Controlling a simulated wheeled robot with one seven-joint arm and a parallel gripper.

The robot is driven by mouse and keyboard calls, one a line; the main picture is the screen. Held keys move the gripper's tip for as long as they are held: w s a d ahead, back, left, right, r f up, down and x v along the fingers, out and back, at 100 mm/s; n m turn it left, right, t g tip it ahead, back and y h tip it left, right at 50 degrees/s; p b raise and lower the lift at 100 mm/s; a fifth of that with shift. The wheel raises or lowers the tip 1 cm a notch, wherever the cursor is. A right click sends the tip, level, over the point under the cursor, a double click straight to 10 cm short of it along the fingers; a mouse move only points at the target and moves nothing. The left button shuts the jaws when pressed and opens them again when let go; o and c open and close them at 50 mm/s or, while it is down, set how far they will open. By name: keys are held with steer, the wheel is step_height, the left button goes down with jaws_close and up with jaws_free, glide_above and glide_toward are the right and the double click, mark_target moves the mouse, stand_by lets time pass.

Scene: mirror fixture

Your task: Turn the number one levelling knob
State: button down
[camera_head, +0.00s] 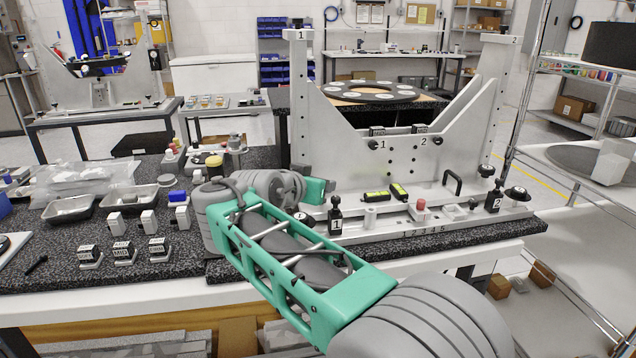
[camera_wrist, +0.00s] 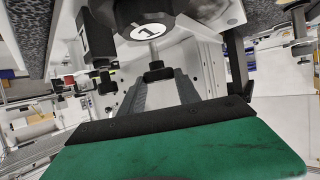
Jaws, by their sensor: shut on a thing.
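The number one knob (camera_wrist: 140,22) is a large black round knob with a white disc marked 1, at the top of the wrist view. A metal stem shows just below it in that view, with a small black piece (camera_wrist: 157,73) at its end. My gripper (camera_wrist: 160,77) has its two grey fingers on either side of this piece and is shut on it. I cannot tell whether the piece belongs to the number one knob. In the head view my green gripper (camera_head: 312,189) is by the left end of the fixture (camera_head: 330,120). My arm hides the fingertips.
A black block marked 1 (camera_head: 336,224) stands close right of my gripper. A block marked 2 (camera_head: 494,199) and black knobs (camera_head: 517,194) are at the fixture's right end. Trays (camera_head: 130,199) and small labelled blocks (camera_head: 124,253) lie on the dark table left of my arm.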

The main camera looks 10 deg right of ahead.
steer(key=c, duration=0.9)
jaws_free()
steer(key=shift+o, duration=0.2)
steer(key=v, duration=0.7)
steer(key=shift+s+a+r, duration=0.2)
steer(key=shift+s, duration=0.1)
